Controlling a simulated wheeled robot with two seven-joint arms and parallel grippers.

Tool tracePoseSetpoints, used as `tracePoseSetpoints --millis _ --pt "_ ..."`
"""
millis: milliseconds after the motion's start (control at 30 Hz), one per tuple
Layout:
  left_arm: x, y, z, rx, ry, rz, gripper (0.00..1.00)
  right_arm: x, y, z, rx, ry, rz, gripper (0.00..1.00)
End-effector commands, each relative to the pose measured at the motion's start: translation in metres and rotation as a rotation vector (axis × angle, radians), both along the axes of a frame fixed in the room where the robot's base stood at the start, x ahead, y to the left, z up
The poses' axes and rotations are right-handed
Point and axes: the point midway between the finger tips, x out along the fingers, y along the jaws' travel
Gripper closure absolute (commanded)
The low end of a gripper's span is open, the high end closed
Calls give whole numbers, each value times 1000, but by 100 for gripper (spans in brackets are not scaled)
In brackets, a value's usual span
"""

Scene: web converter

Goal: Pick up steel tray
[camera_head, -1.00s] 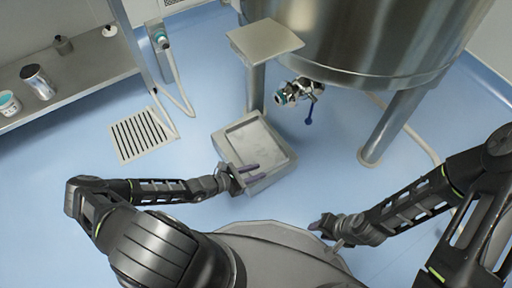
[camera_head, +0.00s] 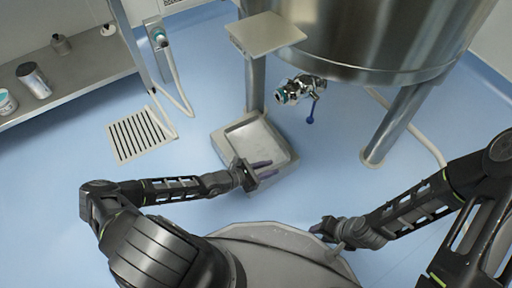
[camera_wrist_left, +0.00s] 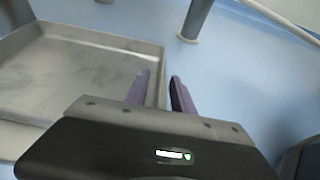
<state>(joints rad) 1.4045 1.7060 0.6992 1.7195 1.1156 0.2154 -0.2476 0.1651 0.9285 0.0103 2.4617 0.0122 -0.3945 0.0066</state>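The steel tray (camera_head: 236,139) is a shallow grey square tray low near the floor, below the big steel vessel. It also fills the left of the left wrist view (camera_wrist_left: 75,37).
The steel vessel (camera_head: 375,40) with a valve (camera_head: 300,88) and blue handle overhangs behind the tray. Its leg (camera_head: 394,125) stands to the right. A small plate (camera_head: 266,34) is above the tray. A floor drain grate (camera_head: 141,134) and a shelf (camera_head: 75,80) are at the left. Blue floor is clear around the tray.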

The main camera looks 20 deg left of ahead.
Motion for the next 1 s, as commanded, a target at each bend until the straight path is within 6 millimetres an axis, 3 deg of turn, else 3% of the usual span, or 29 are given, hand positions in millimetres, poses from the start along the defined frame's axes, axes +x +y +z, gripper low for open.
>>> tracePoseSetpoints --millis 433,767,1000 --pt "0 0 0 0 0 0 72 0 0 0 0 1 0 64" --pt "0 0 0 0 0 0 99 0 0 0 0 1 0 64" --pt "0 0 0 0 0 0 100 0 0 0 0 1 0 64"
